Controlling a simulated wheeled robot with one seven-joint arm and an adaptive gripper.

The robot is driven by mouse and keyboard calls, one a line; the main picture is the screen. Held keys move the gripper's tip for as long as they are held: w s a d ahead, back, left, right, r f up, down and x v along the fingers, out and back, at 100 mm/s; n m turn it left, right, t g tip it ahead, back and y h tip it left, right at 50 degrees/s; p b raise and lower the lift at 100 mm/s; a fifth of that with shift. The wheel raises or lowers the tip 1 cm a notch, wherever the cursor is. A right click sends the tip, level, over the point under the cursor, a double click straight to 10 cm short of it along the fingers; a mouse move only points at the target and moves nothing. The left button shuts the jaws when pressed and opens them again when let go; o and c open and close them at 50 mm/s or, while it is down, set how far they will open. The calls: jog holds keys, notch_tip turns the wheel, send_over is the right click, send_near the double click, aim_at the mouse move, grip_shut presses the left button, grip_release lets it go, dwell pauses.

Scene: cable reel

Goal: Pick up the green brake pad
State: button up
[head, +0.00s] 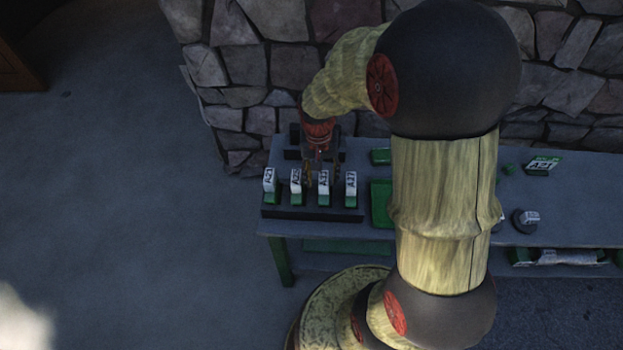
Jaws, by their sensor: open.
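Several small blocks with green lower parts and white lettered tops stand upright in a row on a dark rack (312,214) at the table's left end. One green-based block (323,198) stands in that row just below my gripper. A flat green piece (381,205) lies right of the rack, partly behind my arm. I cannot tell which green thing is the brake pad. My gripper (322,184) is open and points down over the back of the row, near the middle blocks. Whether its fingers touch any block is too small to tell.
The grey table (290,229) stands against a stone wall (247,68). My arm hides its middle. At right are a green lettered piece (543,165) and a dark round piece with a white label (525,220). The floor at left is clear.

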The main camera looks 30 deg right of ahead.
aim_at(324, 197)
jog(key=shift+w+d+f, duration=0.1)
jog(key=shift+w+f, duration=0.05)
jog(key=shift+f, duration=0.25)
jog(key=f+b, duration=0.1)
jog(key=f, duration=0.1)
jog(key=f+b, duration=0.1)
jog(key=f, duration=0.2)
jog(key=f+b, duration=0.1)
jog(key=f, duration=0.1)
jog(key=shift+s+d+f, duration=0.2)
jog(key=shift+s+d, duration=0.15)
jog(key=shift+c, duration=1.1)
grip_shut()
